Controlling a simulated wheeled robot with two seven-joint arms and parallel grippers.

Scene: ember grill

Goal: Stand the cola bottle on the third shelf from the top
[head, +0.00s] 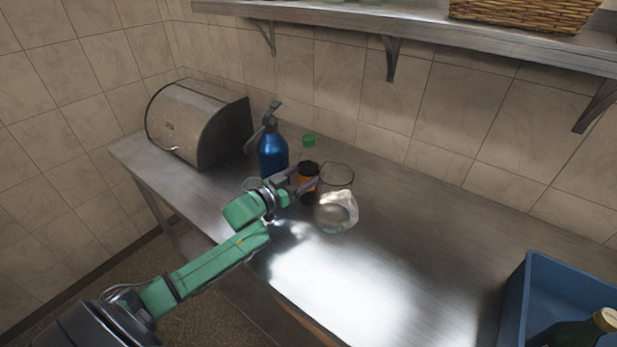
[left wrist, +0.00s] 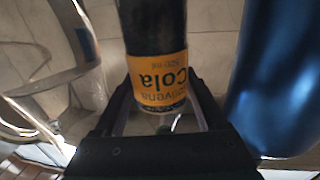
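The cola bottle (head: 308,170) stands upright on the steel counter (head: 410,260), with a green cap, dark contents and an orange label. My left gripper (head: 306,187) reaches it from the front, its fingers on either side of the bottle. In the left wrist view the bottle's orange label (left wrist: 158,80) sits between the open fingers (left wrist: 160,120), with a gap visible near the fingertips; contact is not clear. My right gripper is not in view. No tier of shelves that I can count is in view, only one wall shelf (head: 430,35).
A blue siphon bottle (head: 272,150) stands close left of the cola. Glassware (head: 337,212) stands close right. A metal bread bin (head: 185,125) is at the back left, a blue crate (head: 560,285) with a bottle at the right. The counter's middle is clear.

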